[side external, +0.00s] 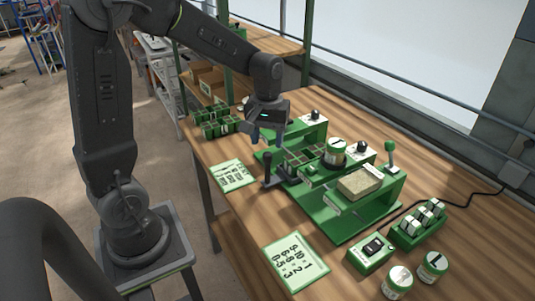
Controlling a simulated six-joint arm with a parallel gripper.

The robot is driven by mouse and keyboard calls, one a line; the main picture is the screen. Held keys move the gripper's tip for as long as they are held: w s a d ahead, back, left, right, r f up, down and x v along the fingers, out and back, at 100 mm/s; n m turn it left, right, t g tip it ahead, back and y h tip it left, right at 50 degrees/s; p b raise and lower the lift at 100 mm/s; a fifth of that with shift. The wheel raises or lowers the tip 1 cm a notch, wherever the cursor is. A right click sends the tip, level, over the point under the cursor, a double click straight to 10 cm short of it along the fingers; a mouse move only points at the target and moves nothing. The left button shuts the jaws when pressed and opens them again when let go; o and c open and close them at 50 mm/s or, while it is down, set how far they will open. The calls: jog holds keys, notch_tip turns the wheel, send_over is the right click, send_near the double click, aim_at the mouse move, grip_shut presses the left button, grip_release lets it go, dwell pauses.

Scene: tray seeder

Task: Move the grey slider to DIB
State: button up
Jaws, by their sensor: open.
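The green tray seeder (325,222) stands on the wooden bench. A dark grey upright handle on a flat base (268,170) is at its front left edge; this looks like the grey slider, though I cannot be sure. No DIB marking is readable at this size. My gripper (268,138) points down, open and apparently empty, above and close to the handle's top. I cannot tell whether it touches the handle. A gridded cell tray (300,158) lies in the seeder behind the handle, partly hidden.
A green-knobbed lever (390,155) stands at right. A switch box (371,254), a rack of bottles (418,226), two jars and a number card (296,261) lie in front. Green boxes (214,122) stand at back left.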

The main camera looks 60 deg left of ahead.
aim_at(267, 153)
jog(key=shift+f, duration=2.65)
jog(key=shift+c, duration=0.5)
grip_shut()
jog(key=shift+a, duration=0.1)
